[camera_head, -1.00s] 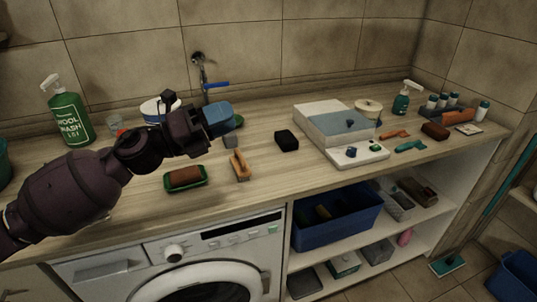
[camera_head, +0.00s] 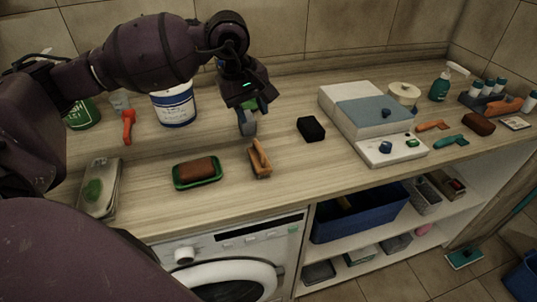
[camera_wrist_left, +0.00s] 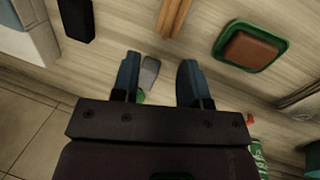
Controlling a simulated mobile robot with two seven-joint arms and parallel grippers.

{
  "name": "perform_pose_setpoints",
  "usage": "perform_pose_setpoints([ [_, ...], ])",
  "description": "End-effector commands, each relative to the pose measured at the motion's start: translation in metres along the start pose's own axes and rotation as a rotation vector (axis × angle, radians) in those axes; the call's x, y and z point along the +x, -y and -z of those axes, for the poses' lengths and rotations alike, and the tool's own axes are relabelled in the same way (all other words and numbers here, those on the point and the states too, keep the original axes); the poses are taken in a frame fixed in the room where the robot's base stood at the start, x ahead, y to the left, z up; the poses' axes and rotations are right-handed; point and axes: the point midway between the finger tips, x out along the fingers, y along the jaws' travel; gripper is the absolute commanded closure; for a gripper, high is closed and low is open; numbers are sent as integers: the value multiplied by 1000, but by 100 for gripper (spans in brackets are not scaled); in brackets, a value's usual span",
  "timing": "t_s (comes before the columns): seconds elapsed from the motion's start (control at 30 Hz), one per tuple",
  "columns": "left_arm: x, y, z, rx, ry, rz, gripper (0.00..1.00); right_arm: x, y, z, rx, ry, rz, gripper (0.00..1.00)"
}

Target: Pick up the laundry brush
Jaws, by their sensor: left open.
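The laundry brush appears to be the wooden, light-brown piece with a raised handle (camera_head: 260,160) on the counter, right of a green soap dish (camera_head: 179,181). In the left wrist view, part of the wooden brush (camera_wrist_left: 173,15) shows at the top edge, cut off. My left gripper (camera_head: 245,108) is above the counter behind the brush, fingers pointing down. The left wrist view shows its two blue fingers (camera_wrist_left: 160,85) apart, with nothing held. A small grey block (camera_wrist_left: 149,72) shows between and beyond them. My right gripper is not seen.
A black block (camera_head: 311,128) stands right of the brush. A brown bar (camera_head: 198,168) lies in the green dish. A white-and-blue box (camera_head: 363,112) is further right, a white tub (camera_head: 174,104) at the back left. The counter's front edge is close before the brush.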

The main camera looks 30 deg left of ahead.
Motion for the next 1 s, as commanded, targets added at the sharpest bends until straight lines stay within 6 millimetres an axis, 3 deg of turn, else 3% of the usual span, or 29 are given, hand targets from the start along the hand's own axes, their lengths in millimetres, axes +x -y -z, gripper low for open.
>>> perform_pose_setpoints([
  [0.17, 4, 4, 0, 66, 0, 24, 59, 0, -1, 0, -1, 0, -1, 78],
  [0.43, 42, 5, -1, 66, 5, 23, 59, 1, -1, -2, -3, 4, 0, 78],
  [0.77, 65, 7, -1, 66, 4, 21, 59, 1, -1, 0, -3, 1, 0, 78],
  [1.0, 97, 11, -2, 64, 5, 20, 59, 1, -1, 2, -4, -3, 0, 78],
])
